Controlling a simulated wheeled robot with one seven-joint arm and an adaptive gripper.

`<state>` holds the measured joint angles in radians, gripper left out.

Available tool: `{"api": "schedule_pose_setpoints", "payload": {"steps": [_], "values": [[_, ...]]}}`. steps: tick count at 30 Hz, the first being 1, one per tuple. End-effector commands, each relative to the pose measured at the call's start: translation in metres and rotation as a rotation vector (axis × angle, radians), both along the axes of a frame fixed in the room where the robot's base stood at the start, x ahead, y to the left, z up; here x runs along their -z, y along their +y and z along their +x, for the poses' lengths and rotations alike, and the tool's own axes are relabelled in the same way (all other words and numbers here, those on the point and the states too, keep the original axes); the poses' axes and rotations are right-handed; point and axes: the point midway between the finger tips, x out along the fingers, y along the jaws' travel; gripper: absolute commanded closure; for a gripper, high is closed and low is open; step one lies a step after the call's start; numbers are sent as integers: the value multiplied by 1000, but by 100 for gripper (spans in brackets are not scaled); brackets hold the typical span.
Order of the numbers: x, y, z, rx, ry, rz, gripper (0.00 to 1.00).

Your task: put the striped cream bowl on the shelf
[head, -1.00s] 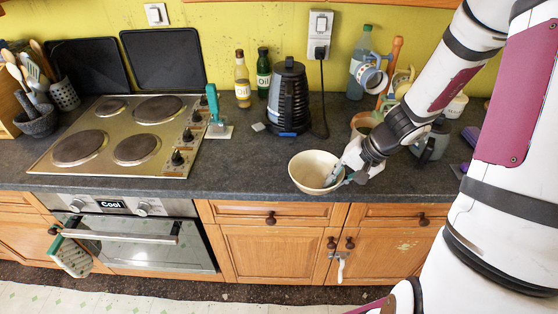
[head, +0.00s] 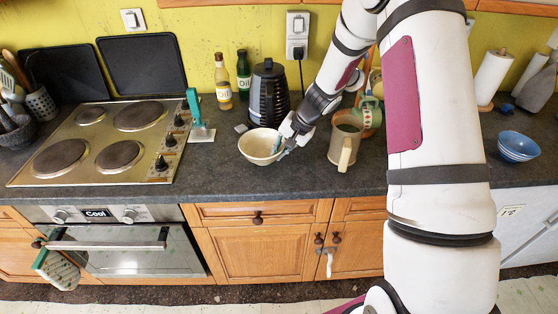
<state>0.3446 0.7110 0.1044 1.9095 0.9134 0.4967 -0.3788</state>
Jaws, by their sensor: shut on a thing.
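The cream bowl (head: 257,146) is upright, in front of the black kettle; its stripes are too faint to make out. My gripper (head: 280,144) comes in from the right and is shut on the bowl's right rim. One finger shows inside the bowl and the other outside. I cannot tell whether the bowl's base touches the dark worktop (head: 215,177) or is a little above it. A wooden edge (head: 510,7) runs along the top right of the view; I cannot tell whether it is the shelf.
The kettle (head: 267,95) and oil bottles (head: 243,75) stand behind the bowl. A beige jug (head: 344,148) stands right of my gripper. The hob (head: 105,140) and a teal-handled tool (head: 197,117) are to the left. A blue bowl (head: 517,146) is far right. The worktop's front strip is clear.

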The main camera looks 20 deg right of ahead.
Motion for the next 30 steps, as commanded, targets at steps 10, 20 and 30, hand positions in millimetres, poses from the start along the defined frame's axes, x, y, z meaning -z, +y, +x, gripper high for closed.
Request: {"api": "schedule_pose_setpoints", "payload": {"steps": [10, 20, 30], "values": [[34, 0, -2, 0, 3, 2, 100], [37, 0, -2, -1, 2, 2, 100], [37, 0, -2, -1, 2, 2, 71]]}}
